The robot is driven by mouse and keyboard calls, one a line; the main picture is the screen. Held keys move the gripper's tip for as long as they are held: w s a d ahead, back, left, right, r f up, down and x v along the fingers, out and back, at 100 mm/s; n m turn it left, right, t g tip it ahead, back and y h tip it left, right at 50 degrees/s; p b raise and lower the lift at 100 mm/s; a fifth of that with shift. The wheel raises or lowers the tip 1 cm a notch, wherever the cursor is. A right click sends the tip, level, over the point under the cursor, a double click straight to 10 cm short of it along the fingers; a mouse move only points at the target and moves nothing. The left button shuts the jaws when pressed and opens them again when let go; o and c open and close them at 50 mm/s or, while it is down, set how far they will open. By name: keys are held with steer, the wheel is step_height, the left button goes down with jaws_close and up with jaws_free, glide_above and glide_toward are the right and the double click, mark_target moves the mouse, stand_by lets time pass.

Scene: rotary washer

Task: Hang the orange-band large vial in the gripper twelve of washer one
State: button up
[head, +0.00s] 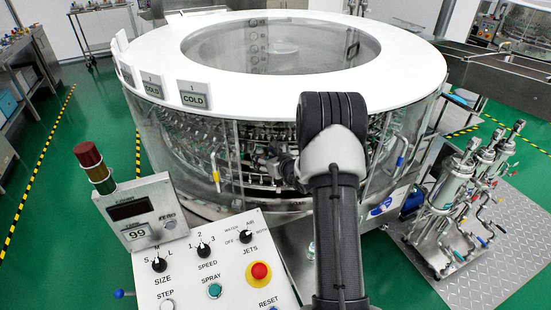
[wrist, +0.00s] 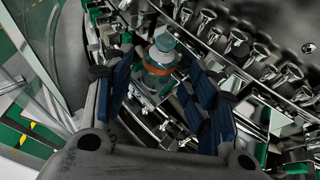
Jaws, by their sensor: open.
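The orange-band large vial (wrist: 157,70) is clear glass with a pale blue-green tint and shows in the wrist view among the metal holders of the washer. My gripper (wrist: 148,84) is open, with its blue finger pads apart on the left and right of the vial. I cannot tell whether a pad touches the vial, or exactly how a holder grips it. The washer (head: 285,60) is a round glass-walled drum with a white top ring in the head view. My gripper is mostly hidden there behind my arm, at the washer's front opening. No number twelve is legible.
Rows of metal holders and nozzles (wrist: 255,52) lie close on the right in the wrist view. Glass panels flank the opening. A control panel (head: 208,265) stands at front left, and a pump skid (head: 470,180) stands at right.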

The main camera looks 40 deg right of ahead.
steer(key=p+v, duration=0.1)
steer(key=v, duration=0.9)
steer(key=shift+r+p, duration=0.3)
steer(key=shift+r, duration=0.15)
steer(key=shift+s, duration=0.1)
